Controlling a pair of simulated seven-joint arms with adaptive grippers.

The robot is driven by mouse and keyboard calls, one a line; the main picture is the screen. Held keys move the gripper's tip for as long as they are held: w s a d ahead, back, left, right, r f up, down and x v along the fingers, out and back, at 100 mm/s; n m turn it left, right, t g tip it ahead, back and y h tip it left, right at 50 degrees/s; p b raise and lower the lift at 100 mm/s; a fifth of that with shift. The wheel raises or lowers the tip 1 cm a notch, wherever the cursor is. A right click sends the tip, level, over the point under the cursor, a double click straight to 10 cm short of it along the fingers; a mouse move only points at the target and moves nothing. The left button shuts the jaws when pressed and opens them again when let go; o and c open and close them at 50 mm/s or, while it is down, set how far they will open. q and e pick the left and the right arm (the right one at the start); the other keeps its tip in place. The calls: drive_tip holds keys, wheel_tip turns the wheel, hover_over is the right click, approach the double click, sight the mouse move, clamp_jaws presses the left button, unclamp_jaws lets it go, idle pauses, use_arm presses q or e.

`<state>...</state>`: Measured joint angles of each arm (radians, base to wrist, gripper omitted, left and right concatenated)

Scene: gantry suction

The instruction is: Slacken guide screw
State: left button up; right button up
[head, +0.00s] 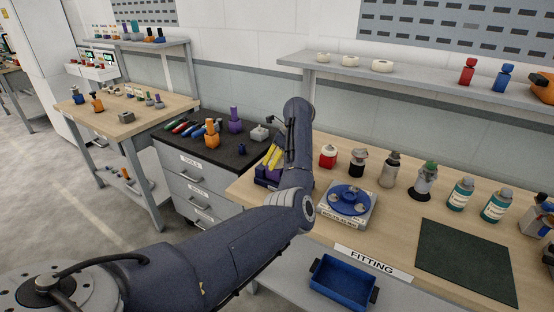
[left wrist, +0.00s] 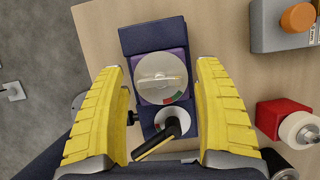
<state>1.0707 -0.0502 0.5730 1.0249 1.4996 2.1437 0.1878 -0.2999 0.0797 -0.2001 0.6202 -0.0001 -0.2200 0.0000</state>
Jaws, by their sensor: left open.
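A navy and purple device (head: 266,181) stands at the left end of the fitting bench in the head view. In the left wrist view the device (left wrist: 142,42) carries a pale round dial (left wrist: 155,92) with red and green marks and a clear raised bar across it. Below the dial is a smaller pale disc (left wrist: 183,117) with a black and yellow lever (left wrist: 157,141). I cannot tell which part is the guide screw. My left gripper (head: 273,157) is open above the device; its yellow fingers (left wrist: 160,68) lie on either side of the dial, apparently empty. My right gripper is not in view.
A red block (head: 328,156), a grey fixture with a blue disc (head: 348,199) and several bottles (head: 461,193) stand to the right. A dark green mat (head: 468,262) lies clear at front right. A blue bin (head: 343,282) sits below the bench edge. A dark-topped drawer cabinet (head: 192,178) adjoins left.

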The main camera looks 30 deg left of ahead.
use_arm(q)
clamp_jaws()
idle(0.6)
